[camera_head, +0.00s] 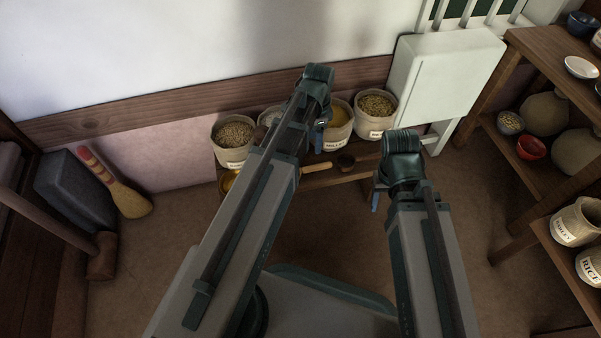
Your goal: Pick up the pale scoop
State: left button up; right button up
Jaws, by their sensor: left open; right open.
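A pale wooden handle (317,167) lies on the low bench (318,183), just right of my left arm. Its right end meets a small dark round head (345,161); I cannot tell whether the two are one piece. A golden-yellow rounded thing (229,182) shows left of my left arm, partly hidden by it. I cannot tell which of these is the pale scoop. My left gripper (319,135) is open, in front of the sacks and above the handle in the picture. My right gripper (375,197) is open, right of the dark head, apart from it.
Several grain sacks stand along the bench, among them a left one (234,139) and a right one (375,112). A white cabinet (447,75) stands right of them. Wooden shelves (530,45) with pots fill the right. A broom (125,195) leans at left. Floor between is clear.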

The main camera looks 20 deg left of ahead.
aim_at(314, 166)
pick_arm(q)
notch_tip(314, 166, down, 8)
jog(key=b, duration=0.7)
jog(key=shift+f+b, duration=0.15)
jog(key=shift+b, duration=0.2)
jog(key=shift+s, duration=0.1)
jog(key=f+b, duration=0.5)
jog(key=shift+s+d+f, duration=0.1)
jog(key=shift+s+d, duration=0.1)
jog(key=shift+s, duration=0.1)
grip_shut()
